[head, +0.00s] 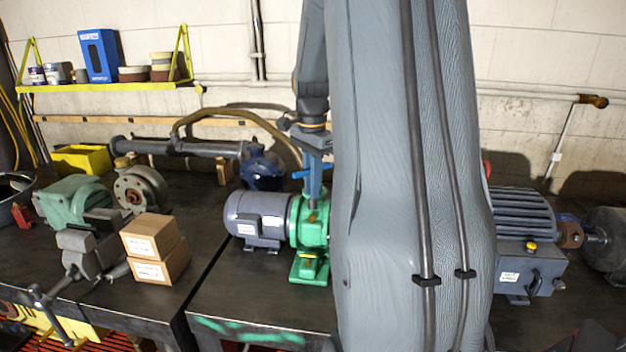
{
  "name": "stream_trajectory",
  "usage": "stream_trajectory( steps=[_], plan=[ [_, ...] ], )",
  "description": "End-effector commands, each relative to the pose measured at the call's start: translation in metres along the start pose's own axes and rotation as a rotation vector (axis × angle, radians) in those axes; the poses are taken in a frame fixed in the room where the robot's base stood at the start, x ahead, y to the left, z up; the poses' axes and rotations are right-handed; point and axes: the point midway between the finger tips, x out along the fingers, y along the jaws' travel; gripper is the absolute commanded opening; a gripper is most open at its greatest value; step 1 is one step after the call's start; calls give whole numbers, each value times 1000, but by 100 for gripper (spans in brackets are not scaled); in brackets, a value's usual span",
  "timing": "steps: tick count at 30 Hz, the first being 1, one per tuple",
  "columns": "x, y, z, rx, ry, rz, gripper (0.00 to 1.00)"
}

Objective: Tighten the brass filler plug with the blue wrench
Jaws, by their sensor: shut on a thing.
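The blue wrench (315,178) stands upright below my gripper (314,152), with a short blue bar sticking out to its left. My gripper is shut on its upper part. The wrench's lower end is over the top of the green pump (313,232), which is joined to a grey motor (258,217). A small brass-coloured spot, perhaps the filler plug (312,216), shows just below the wrench's end. I cannot tell whether the wrench touches or fits over it. My arm hides the area right of the pump.
Two cardboard boxes (153,262) are stacked left of the motor, near a vise (90,250). A dark blue pump (262,168) with a long pipe lies behind. A larger grey motor (522,222) stands right of my arm. The bench (255,290) is bare in front of the motor.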

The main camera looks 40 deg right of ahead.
Motion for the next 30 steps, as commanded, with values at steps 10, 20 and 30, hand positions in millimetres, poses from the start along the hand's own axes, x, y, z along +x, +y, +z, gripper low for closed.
stream_trajectory(
  steps=[10,20,30],
  plan=[
    [3,1,0,-449,-1,2,0],
    [9,0,0,-813,0,1,0],
    [12,0,0,-925,0,0,0]
  ],
)
